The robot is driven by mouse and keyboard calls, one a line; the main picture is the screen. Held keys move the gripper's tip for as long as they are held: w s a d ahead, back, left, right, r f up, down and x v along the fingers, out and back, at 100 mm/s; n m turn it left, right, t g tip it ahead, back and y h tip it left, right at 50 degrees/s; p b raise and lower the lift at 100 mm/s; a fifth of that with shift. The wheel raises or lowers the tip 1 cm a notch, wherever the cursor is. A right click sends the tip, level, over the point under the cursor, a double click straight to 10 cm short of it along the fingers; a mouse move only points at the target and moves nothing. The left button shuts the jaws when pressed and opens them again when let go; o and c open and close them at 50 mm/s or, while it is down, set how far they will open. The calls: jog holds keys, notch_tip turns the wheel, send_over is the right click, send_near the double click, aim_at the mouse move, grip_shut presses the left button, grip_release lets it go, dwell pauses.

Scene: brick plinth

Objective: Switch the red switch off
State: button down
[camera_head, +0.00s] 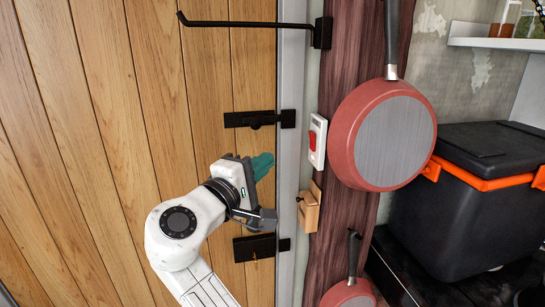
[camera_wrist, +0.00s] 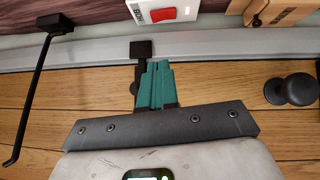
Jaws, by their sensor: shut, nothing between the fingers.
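The red switch (camera_head: 312,142) is a red rocker on a white plate, mounted on the dark wooden post to the right of the door frame. It also shows near the top middle of the wrist view (camera_wrist: 163,14), lying beyond the fingertips. My gripper (camera_head: 264,165) has green fingers that are shut and empty. In the head view it is left of the switch and a little lower, in front of the wooden door. In the wrist view the fingertips (camera_wrist: 158,66) point toward the switch, with a gap between them. The fingers partly hide a black latch.
A plank door (camera_head: 100,100) with black latches (camera_head: 258,119) fills the left. A black bar (camera_head: 245,24) sticks out above. A red pan (camera_head: 382,135) hangs just right of the switch. A small wooden holder (camera_head: 309,208) is below it, and a black box (camera_head: 460,200) stands at right.

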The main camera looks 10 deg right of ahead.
aim_at(311, 136)
jog(key=shift+w+d+r+p, duration=0.2)
jog(key=shift+w+d+p, duration=0.3)
jog(key=shift+w+d, duration=0.8)
jog(key=shift+w+d+r+p, duration=0.2)
jog(key=shift+w+d+p, duration=0.35)
jog(key=shift+d, duration=1.4)
jog(key=shift+w+d+r+p, duration=0.2)
jog(key=shift+w+d+p, duration=0.25)
jog(key=shift+w+d, duration=0.9)
jog(key=shift+s+d, duration=0.3)
jog(key=shift+s, duration=0.05)
jog(key=shift+d+r+m+g+y+p, duration=0.3)
jog(key=shift+d+r+m+p, duration=0.1)
jog(key=shift+r+m+p, duration=0.15)
jog(key=shift+d+f, duration=0.15)
jog(key=shift+f, duration=0.1)
jog(key=shift+m, duration=0.25)
